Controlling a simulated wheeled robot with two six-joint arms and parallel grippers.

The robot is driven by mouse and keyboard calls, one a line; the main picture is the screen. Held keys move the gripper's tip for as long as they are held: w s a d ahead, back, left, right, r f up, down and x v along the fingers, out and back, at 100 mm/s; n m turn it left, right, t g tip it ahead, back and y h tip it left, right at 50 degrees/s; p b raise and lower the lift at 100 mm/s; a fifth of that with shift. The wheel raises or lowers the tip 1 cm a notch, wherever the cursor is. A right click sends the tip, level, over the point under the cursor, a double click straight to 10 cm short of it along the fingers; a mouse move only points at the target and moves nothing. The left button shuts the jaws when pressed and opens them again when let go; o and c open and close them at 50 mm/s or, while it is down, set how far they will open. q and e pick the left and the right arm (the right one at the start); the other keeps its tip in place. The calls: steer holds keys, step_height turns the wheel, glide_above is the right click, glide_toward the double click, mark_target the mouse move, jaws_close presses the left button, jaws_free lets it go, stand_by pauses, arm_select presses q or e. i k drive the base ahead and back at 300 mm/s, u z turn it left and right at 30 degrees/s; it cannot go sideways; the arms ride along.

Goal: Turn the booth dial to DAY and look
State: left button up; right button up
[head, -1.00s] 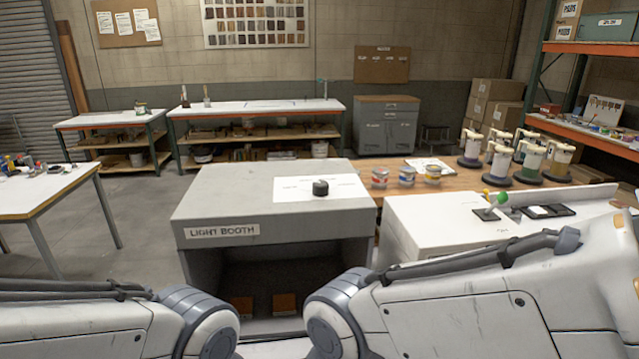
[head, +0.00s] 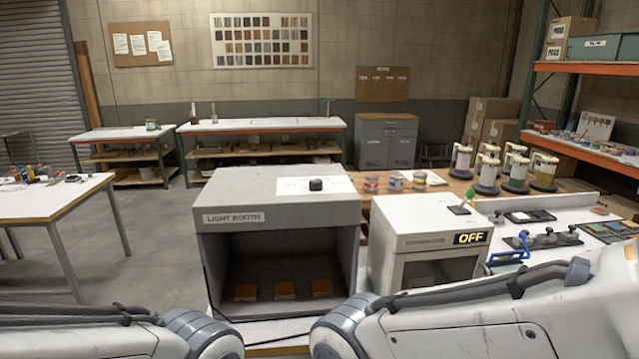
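The light booth (head: 222,236) is a grey box with an open front and a "LIGHT BOOTH" label, standing ahead of me. Its black dial (head: 316,184) sits on a white plate (head: 290,186) on top. The dial's setting is too small to read. Inside the dark booth lie an orange-brown sample (head: 245,291), a second one (head: 284,289) and a third one (head: 322,287) in a row. My two arms show at the bottom of the head view, but both grippers are outside the picture.
A white cabinet (head: 400,243) with an "OFF" display stands right of the booth, a green-knobbed lever on top. Small cans (head: 395,181) and several dispensers (head: 487,172) stand behind. A white table (head: 50,197) is at left; floor (head: 165,240) between it and the booth is clear.

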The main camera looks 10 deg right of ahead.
mark_target(314, 185)
steer(key=z, duration=0.75)
steer(key=i, duration=0.7)
steer(key=u, duration=0.55)
